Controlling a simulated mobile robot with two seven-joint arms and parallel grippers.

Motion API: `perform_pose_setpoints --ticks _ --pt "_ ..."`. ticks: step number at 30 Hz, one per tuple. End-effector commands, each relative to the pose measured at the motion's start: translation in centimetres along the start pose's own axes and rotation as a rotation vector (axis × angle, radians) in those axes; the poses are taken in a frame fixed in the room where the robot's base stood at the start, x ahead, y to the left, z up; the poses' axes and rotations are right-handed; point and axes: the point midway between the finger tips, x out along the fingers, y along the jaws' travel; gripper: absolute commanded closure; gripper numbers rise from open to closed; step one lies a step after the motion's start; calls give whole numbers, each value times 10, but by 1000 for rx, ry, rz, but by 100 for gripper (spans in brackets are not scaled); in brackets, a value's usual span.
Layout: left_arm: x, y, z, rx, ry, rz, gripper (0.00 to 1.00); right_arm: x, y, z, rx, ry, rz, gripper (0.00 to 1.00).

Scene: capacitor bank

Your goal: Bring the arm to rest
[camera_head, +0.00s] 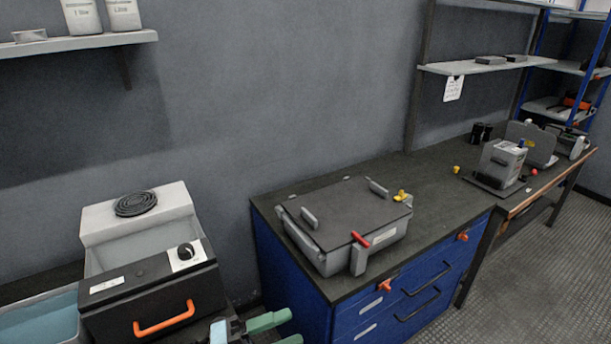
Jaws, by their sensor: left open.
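My left gripper (279,331) shows at the bottom edge, left of centre. Its two greenish fingers are apart and I see nothing between them. Part of it is cut off by the frame. It is in front of the blue cabinet's (290,267) left end, apart from the grey box (330,262) on the worktop. That box has a dark flat lid, a red-tipped lever (360,252) at its front and a yellow part (402,196) at its right corner. My right gripper is not in view.
A grey machine with an orange handle (165,318) stands at the lower left beside a light blue bin (40,315). A small grey device (502,165) stands farther right on the bench. Wall shelves (75,43) hang at upper left and right. Floor (540,270) is clear at lower right.

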Motion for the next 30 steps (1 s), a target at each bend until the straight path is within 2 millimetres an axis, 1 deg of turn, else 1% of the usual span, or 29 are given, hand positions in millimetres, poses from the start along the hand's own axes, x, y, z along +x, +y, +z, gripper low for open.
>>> perform_pose_setpoints --ticks 1,2,5,8,9,11,12,14,15,17,18,21,24,25,27,30 --pt "-8 8 2 -106 -102 -50 41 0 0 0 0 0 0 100" --pt "-13 11 5 -164 -162 -79 41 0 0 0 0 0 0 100" --pt "-38 30 15 -363 -371 -154 41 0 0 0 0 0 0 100" --pt "-72 58 19 -569 -584 -210 41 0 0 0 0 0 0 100" --pt "-88 72 18 -653 -671 -225 41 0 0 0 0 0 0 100" --pt "-113 95 13 -779 -800 -246 41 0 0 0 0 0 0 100" --pt "-131 111 7 -865 -887 -255 41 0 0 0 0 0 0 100" --pt "-159 136 -6 -990 -1017 -264 41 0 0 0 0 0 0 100" --pt "-176 152 -17 -1069 -1097 -267 41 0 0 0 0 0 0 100" --pt "-200 173 -35 -1177 -1206 -267 41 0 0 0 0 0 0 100" --pt "-214 185 -48 -1241 -1270 -266 41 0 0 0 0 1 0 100" --pt "-241 208 -78 -1372 -1400 -259 41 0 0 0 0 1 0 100" --pt "-258 223 -101 -1461 -1484 -253 41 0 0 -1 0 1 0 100" --pt "-262 225 -106 -1477 -1501 -251 41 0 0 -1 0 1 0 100" --pt "-266 229 -114 -1506 -1527 -249 41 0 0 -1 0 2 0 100" --pt "-269 231 -117 -1519 -1539 -247 41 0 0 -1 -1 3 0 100"
